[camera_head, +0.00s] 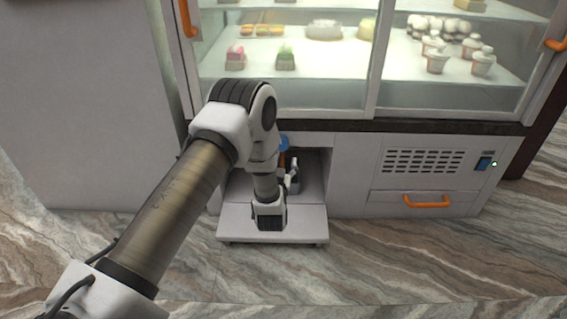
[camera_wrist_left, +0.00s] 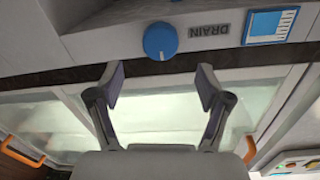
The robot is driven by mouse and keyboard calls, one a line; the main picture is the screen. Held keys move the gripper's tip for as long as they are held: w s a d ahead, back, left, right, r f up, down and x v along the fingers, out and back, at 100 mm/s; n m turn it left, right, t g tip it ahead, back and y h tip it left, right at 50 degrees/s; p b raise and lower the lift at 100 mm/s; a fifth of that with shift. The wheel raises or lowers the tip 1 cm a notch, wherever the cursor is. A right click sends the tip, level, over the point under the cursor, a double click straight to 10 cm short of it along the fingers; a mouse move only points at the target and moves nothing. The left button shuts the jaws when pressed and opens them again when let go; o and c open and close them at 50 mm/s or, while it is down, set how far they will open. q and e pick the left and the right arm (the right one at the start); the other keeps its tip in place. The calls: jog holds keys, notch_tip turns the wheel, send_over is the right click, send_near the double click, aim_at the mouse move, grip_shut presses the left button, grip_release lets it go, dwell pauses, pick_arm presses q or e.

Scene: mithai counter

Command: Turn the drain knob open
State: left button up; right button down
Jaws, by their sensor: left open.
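The drain knob (camera_wrist_left: 160,41) is round and blue with a pale pointer mark, next to a DRAIN label (camera_wrist_left: 208,31) in the left wrist view. In the head view the knob (camera_head: 284,142) shows partly, behind my left arm in the recess under the display case. My left gripper (camera_head: 289,178) is in that recess, below the knob in the picture and partly hidden by its own wrist. In the left wrist view its two fingers (camera_wrist_left: 160,80) are spread apart and empty. The knob lies beyond the fingertips, in line with the gap, and does not look touched.
The glass case (camera_head: 290,94) holds sweets and cups above the recess. A pull-out shelf (camera_head: 308,228) juts out below my wrist. To the right are a vent (camera_head: 423,161), an orange drawer handle (camera_head: 426,201) and a blue switch (camera_head: 483,163). A blue-and-white marked panel (camera_wrist_left: 270,25) is beside the label.

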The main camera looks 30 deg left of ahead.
pick_arm(q)
jog(key=b+x, duration=0.3)
jog(key=x, duration=0.4)
jog(key=shift+w, duration=0.2)
jog(key=shift+a+r, duration=0.1)
jog(key=c, duration=1.2)
